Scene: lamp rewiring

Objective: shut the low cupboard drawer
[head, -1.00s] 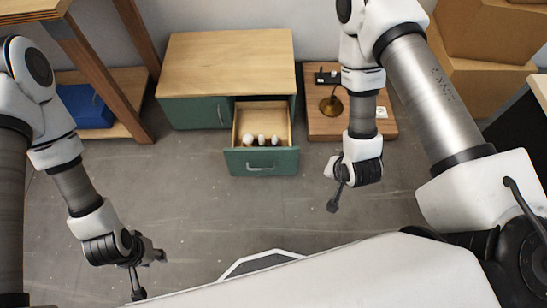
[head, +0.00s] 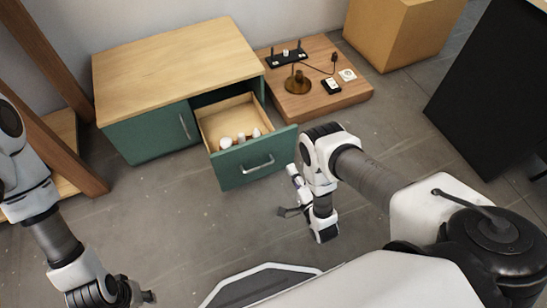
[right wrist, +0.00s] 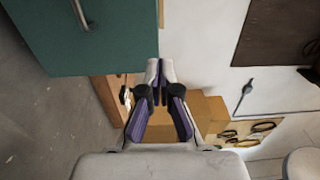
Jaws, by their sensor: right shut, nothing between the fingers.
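The low cupboard (head: 175,65) has a pale wood top and green fronts. Its drawer (head: 252,160) is pulled out, with a green front, a bar handle (head: 258,163) and several white bulb-like items (head: 240,138) inside. My right gripper (head: 284,212) is shut and empty, out in front of the drawer and below its handle, apparently apart from it. In the right wrist view the shut fingertips (right wrist: 159,70) are beside a green front with a handle (right wrist: 78,12), likely the drawer's. My left gripper (head: 148,297) is at the bottom left, far from the drawer; its fingers are barely visible.
A low wooden platform (head: 345,95) right of the cupboard carries a brass lamp base (head: 298,82) and small electrical parts. A cardboard box (head: 395,30) and a black cabinet (head: 490,90) stand further right. A wooden shelf post (head: 60,150) is at left. Floor before the drawer is clear.

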